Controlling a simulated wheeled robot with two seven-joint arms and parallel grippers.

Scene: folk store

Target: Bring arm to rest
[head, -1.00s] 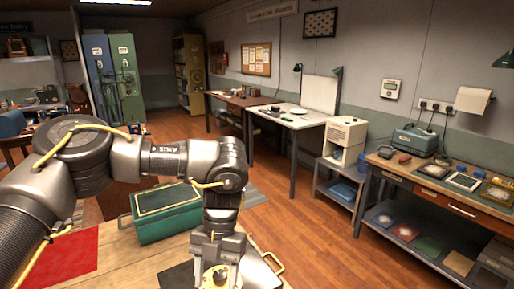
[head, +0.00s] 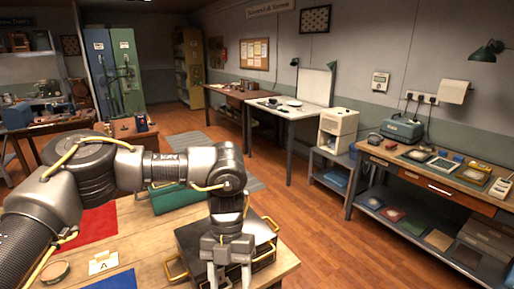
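My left arm comes in from the left and bends down at the wrist. My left gripper (head: 229,272) points down near the bottom middle, its two fingers apart with nothing seen between them. It is in front of a dark case (head: 192,240) with yellow handles on the wooden table (head: 150,262); whether it touches the case cannot be told. My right arm and gripper are not in view.
A green box (head: 178,200) is behind my forearm. A red mat (head: 97,225), a card marked A (head: 103,262) and a round tin (head: 54,271) lie on the left. A long workbench (head: 440,185) stands right; wooden floor (head: 330,235) between is clear.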

